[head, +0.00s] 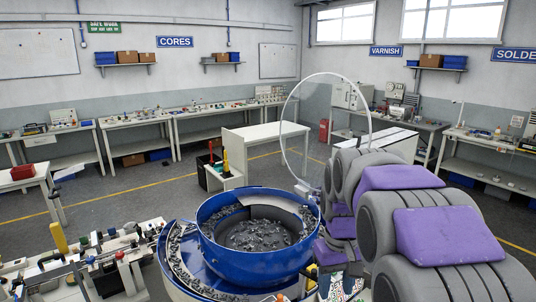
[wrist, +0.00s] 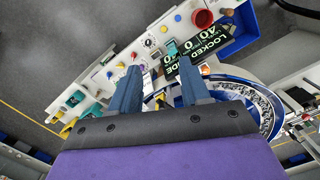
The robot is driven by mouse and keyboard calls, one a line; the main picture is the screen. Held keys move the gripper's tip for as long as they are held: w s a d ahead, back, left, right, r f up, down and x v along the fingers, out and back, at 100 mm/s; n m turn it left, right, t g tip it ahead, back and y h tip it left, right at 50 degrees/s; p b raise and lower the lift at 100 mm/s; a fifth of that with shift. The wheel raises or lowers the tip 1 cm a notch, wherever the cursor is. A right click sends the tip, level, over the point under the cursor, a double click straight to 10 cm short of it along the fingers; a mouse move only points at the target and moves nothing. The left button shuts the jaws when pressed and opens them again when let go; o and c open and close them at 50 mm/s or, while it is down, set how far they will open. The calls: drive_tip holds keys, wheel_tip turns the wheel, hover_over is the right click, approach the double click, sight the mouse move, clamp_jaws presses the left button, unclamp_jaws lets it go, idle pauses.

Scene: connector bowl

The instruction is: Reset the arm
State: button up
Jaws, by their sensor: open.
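My arm, grey with purple pads, reaches in from the right in the head view, folded beside the blue connector bowl (head: 258,275). My gripper (wrist: 160,66) shows in the wrist view with two blue-grey fingers spread apart. Nothing is between the fingers. It points at a pale control panel (wrist: 150,45) with coloured knobs, apart from it as far as I can tell. Part of the bowl's rim (wrist: 272,108) shows behind the gripper at the right. In the head view the fingers are mostly hidden by the arm and cannot be made out clearly.
Dark loose parts (head: 262,236) lie in the bowl. A cluttered bench (head: 90,262) stands at the lower left. A black sign reading LOCKED (wrist: 200,52) and a red round object (wrist: 203,18) sit on the panel.

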drive_tip(key=s+f+b, duration=0.2)
drive_tip(key=s+f, duration=0.3)
drive_tip(key=s, duration=0.4)
drive_tip(key=s+f+m+b, duration=0.1)
drive_tip(key=s+f, duration=0.4)
drive_tip(key=s, duration=0.5)
drive_tip(key=s+f+m+g+b, duration=0.1)
drive_tip(key=s+f+b, duration=0.2)
drive_tip(key=s, duration=0.6)
drive_tip(key=shift+s+a+f, duration=0.25)
drive_tip(key=shift+s+f, duration=0.1)
drive_tip(key=shift+f, duration=0.6)
